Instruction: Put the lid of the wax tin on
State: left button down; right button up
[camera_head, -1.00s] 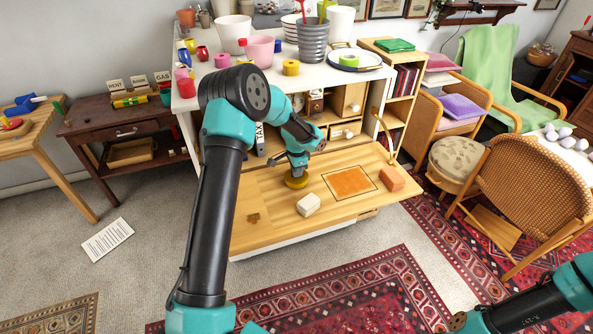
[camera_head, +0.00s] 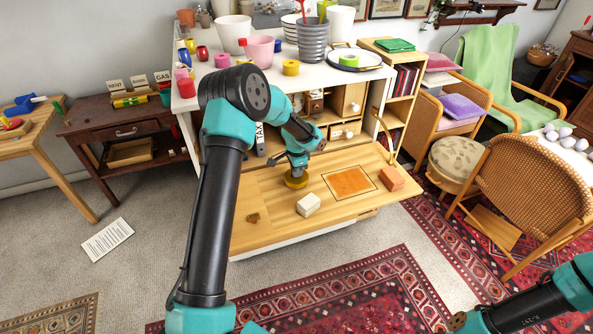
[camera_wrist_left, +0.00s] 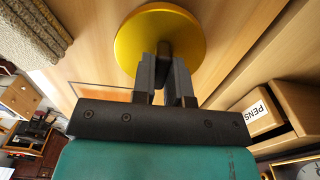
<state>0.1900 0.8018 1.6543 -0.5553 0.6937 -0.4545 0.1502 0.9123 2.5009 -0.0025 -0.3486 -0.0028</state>
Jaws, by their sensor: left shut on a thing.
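The lid (camera_wrist_left: 178,28) is a round yellow disc with a dark knob at its middle, in the left wrist view. My left gripper (camera_wrist_left: 167,62) is shut on that knob. In the head view the yellow disc (camera_head: 296,181) is below my left gripper (camera_head: 298,170), low over the wooden desk flap (camera_head: 270,215). No separate wax tin shows. It may be hidden under the lid, and I cannot tell whether the lid rests on anything.
A cream block (camera_head: 308,204) lies in front of the lid. An orange square panel (camera_head: 350,182) and a terracotta block (camera_head: 391,179) are to the right. A small brown piece (camera_head: 253,218) lies at the left. Cubbies and a drawer marked PENS (camera_wrist_left: 258,110) stand behind.

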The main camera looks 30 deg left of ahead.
dwell(0.3)
pick_arm(q)
jog(key=c, duration=1.1)
grip_release()
jog(key=shift+o, duration=0.2)
notch_tip(320, 180, up, 17)
jog(key=shift+r, duration=0.2)
